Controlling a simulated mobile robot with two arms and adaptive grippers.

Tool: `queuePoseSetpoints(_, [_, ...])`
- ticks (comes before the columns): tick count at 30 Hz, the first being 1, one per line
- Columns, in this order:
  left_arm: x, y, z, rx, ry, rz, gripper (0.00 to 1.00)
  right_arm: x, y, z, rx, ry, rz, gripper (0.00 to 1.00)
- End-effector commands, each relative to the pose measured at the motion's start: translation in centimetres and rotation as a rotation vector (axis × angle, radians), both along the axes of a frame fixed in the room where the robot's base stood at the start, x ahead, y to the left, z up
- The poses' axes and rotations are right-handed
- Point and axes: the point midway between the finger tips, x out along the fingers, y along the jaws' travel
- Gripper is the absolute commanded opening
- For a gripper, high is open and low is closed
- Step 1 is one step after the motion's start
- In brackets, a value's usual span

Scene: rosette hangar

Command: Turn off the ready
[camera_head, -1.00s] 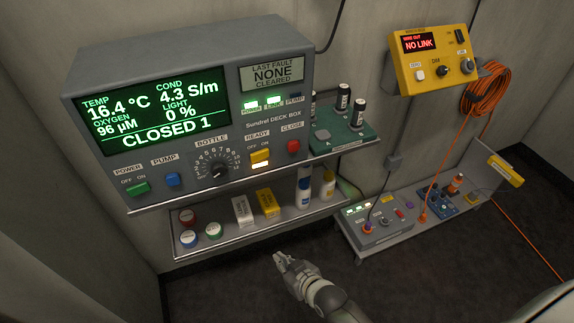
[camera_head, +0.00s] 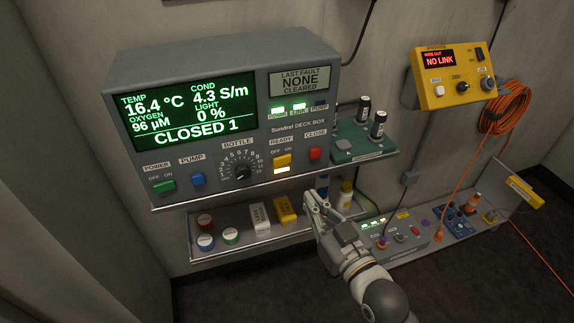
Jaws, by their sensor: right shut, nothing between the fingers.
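The grey Sundrel deck box (camera_head: 130,65) stands on a wall shelf in the head view. Its READY switch (camera_head: 282,160) is a yellow rocker under OFF and ON marks, with a lit white lamp (camera_head: 282,170) just below it. A red CLOSE button (camera_head: 315,154) sits to its right and the BOTTLE knob (camera_head: 242,172) to its left. My right gripper (camera_head: 312,197) is shut and empty, below and right of the READY switch, apart from it, in front of the lower shelf. My left gripper is not in view.
The lower shelf (camera_head: 215,252) holds several capped jars, a white box (camera_head: 260,218), a yellow box (camera_head: 286,209) and bottles partly hidden by my gripper. A green tray with black vials (camera_head: 362,148) is right of the box. A yellow NO LINK unit (camera_head: 453,90) hangs farther right.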

Motion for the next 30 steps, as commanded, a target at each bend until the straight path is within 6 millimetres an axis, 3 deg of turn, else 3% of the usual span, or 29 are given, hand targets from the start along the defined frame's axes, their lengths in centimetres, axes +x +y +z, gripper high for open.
queuePoseSetpoints(8, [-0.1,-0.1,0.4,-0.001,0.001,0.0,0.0,1.3,0.6,0.1,0.0,0.0,-0.001,0.0])
queuePoseSetpoints(21, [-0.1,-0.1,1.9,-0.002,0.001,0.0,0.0,8.4,4.1,0.2,0.0,0.0,-0.001,0.0])
queuePoseSetpoints(30, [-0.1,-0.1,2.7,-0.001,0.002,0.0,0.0,11.8,5.7,0.0,0.0,0.001,0.0,0.0])
